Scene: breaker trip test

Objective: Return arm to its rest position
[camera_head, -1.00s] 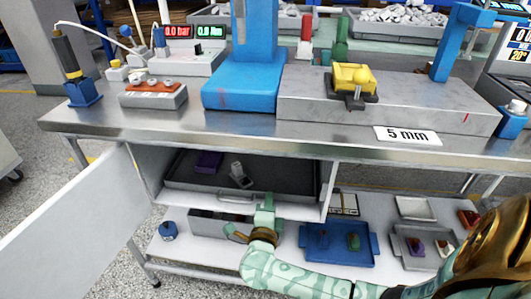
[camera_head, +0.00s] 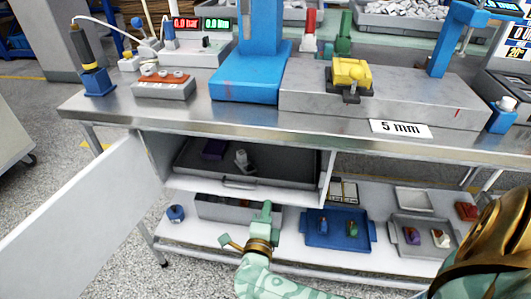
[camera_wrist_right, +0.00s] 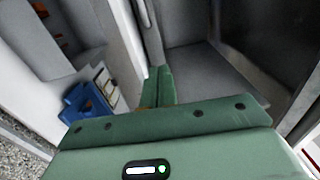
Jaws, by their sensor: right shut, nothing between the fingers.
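My right gripper (camera_head: 266,211) is shut and empty. In the head view it shows in front of the open cabinet, below the grey drawer tray (camera_head: 222,181), and overlaps the lower shelf in the picture. Its green fingers (camera_wrist_right: 156,86) also show closed together in the right wrist view, with grey cabinet surfaces beyond. No contact with the tray can be seen. My right arm comes in from the lower right. My left gripper is not in view.
A white cabinet door (camera_head: 75,225) stands open at the left. The lower shelf carries a grey bin (camera_head: 222,209), a blue tray (camera_head: 338,240) and a grey tray (camera_head: 420,250). The steel bench (camera_head: 245,122) above bears a blue stand (camera_head: 250,85) and a grey block (camera_head: 300,95).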

